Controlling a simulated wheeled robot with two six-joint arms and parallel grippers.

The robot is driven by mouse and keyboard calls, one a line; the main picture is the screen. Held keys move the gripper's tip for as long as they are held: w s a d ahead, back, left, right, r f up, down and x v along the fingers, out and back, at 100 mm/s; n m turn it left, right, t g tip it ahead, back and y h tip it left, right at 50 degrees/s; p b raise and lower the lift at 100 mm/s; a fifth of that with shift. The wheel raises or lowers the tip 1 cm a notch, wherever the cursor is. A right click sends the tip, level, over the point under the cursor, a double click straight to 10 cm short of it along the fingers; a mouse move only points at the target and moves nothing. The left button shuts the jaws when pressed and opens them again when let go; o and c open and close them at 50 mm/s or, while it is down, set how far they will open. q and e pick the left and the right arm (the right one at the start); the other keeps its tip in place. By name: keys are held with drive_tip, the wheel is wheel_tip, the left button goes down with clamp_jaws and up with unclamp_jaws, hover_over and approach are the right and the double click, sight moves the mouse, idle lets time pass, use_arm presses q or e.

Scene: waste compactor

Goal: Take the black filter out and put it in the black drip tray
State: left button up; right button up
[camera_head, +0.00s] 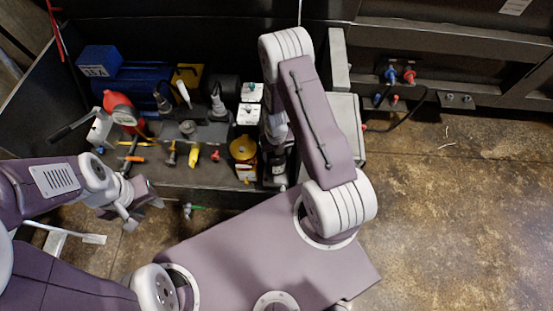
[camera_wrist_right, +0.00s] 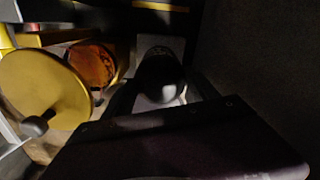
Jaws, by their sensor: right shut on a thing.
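The black filter (camera_head: 276,172) is a dark upright cylinder at the right end of the equipment bench, beside a yellow-amber unit. In the right wrist view, its dark rounded top (camera_wrist_right: 160,72) lies between my fingers. My right gripper (camera_wrist_right: 163,95) is shut on it; in the head view the forearm and wrist partly cover this spot. My left gripper (camera_head: 141,212) hangs in front of the bench at the left, empty, with its fingers apart. I cannot pick out the black drip tray with certainty.
A yellow-amber unit (camera_head: 243,150) stands just left of the filter; its gold disc (camera_wrist_right: 42,95) shows large in the wrist view. Open floor (camera_head: 450,210) lies to the right.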

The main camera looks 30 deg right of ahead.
drive_tip(key=p, duration=0.3)
drive_tip(key=shift+w+r, duration=0.2)
drive_tip(key=shift+r, duration=0.05)
drive_tip(key=shift+s+f+n+p, duration=0.15)
drive_tip(key=shift+n+p, duration=0.15)
drive_tip(key=shift+p, duration=0.15)
drive_tip(key=shift+f, duration=0.1)
drive_tip(key=n, duration=0.5)
drive_tip(key=shift+s, duration=0.1)
drive_tip(key=n, duration=0.5)
drive_tip(key=shift+s+a, duration=0.1)
drive_tip(key=o, duration=1.5)
